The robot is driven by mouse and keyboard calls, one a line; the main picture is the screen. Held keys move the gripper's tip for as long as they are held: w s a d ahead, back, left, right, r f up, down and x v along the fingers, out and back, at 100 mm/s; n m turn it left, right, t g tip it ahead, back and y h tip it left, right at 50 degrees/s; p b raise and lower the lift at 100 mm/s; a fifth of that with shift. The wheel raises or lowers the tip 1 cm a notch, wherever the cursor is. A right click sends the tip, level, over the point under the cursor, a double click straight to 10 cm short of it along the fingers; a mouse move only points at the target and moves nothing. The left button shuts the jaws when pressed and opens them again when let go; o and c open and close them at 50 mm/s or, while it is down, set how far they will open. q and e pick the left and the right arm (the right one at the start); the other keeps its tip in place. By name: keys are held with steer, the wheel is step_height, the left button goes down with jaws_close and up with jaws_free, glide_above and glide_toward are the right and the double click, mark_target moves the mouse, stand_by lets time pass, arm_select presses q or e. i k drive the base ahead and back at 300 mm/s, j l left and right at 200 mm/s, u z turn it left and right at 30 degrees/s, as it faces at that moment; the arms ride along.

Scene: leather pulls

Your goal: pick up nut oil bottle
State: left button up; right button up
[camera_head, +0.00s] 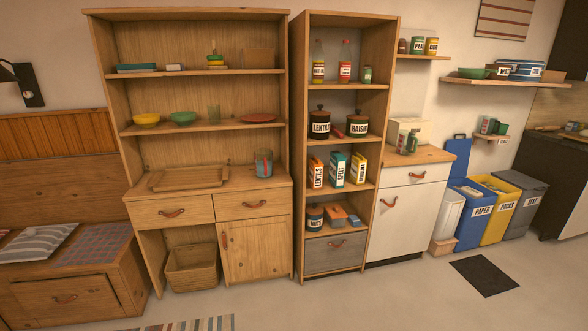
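Two tall clear bottles stand upright on the top shelf of the narrow wooden shelf unit, one with a yellowish label (318,70) and one with a red label and red cap (345,68). The lettering on both is too small to read, so I cannot tell which is the nut oil bottle. A small green jar (367,75) stands to their right. Neither of my grippers is in view, and nothing touches the bottles.
The narrow shelf unit (297,150) also holds dark canisters (319,124), several upright boxes (337,170) and a grey drawer (335,254). A wide hutch (190,104) stands left, a white cabinet (405,220) right. Bins (475,225) stand farther right. The floor in front looks mostly clear.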

mark_target(318, 55)
steer(key=i+l+z, duration=0.25)
steer(key=i+z, duration=0.2)
steer(key=i, duration=0.3)
steer(key=i+z, duration=0.4)
steer(key=i, duration=0.3)
